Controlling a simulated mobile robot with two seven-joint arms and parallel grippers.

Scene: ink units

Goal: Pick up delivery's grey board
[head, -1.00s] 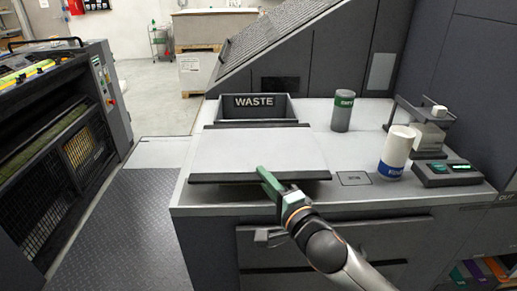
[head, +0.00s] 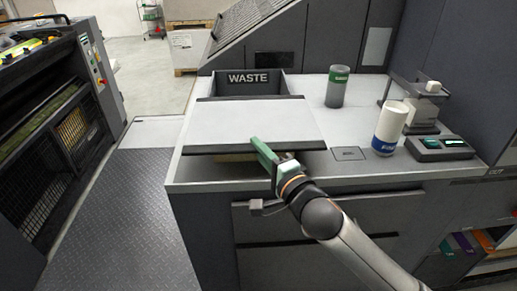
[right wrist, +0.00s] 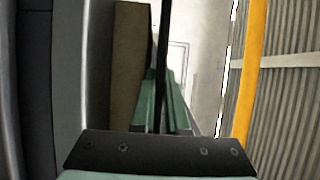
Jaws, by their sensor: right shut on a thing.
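The grey board (head: 250,122) is a flat light grey panel with dark strips along its far and near edges, in front of the waste bin on the machine's white counter. My right gripper (head: 264,153) is at its near edge, its green fingers shut on the dark strip. In the right wrist view the dark edge (right wrist: 162,60) runs between the two green fingers. The near edge stands above the counter with a shadowed gap below. A brownish thing (right wrist: 130,70) shows beside the edge in the wrist view. My left gripper is not in view.
The bin marked WASTE (head: 262,78) stands behind the board. Patterned metal floor (head: 120,200) lies clear at left.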

